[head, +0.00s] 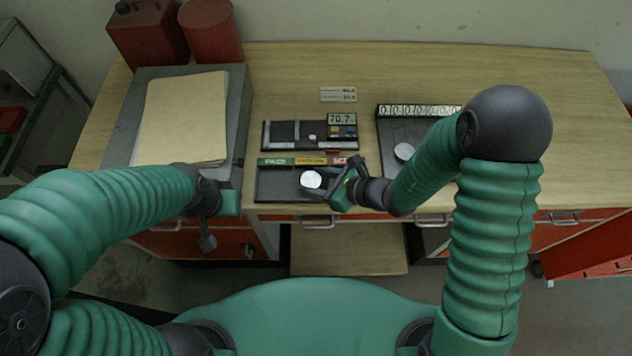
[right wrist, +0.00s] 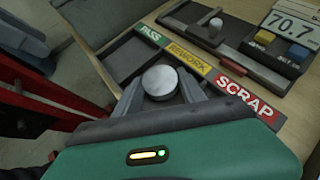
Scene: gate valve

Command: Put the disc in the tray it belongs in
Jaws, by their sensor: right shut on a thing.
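A pale round disc (head: 311,179) is held between the fingertips of my right gripper (head: 318,184); the right wrist view shows it as a silvery disc (right wrist: 159,82) between the two fingers. The disc appears over the dark sorting tray (head: 275,187), in front of the yellow REWORK label (right wrist: 189,57). The green PASS label (right wrist: 148,34) is to its left and the red SCRAP label (right wrist: 246,97) to its right. I cannot tell its height above the tray floor. My left gripper (head: 207,242) hangs at the bench's left front edge; its fingers are unclear.
A gauge (head: 342,120) reading 70.7 stands behind the tray. A dark rack (head: 391,132) with a number strip and another pale disc (head: 404,151) is to the right. A grey plate with a tan sheet (head: 182,115) lies left. The bench's back right is clear.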

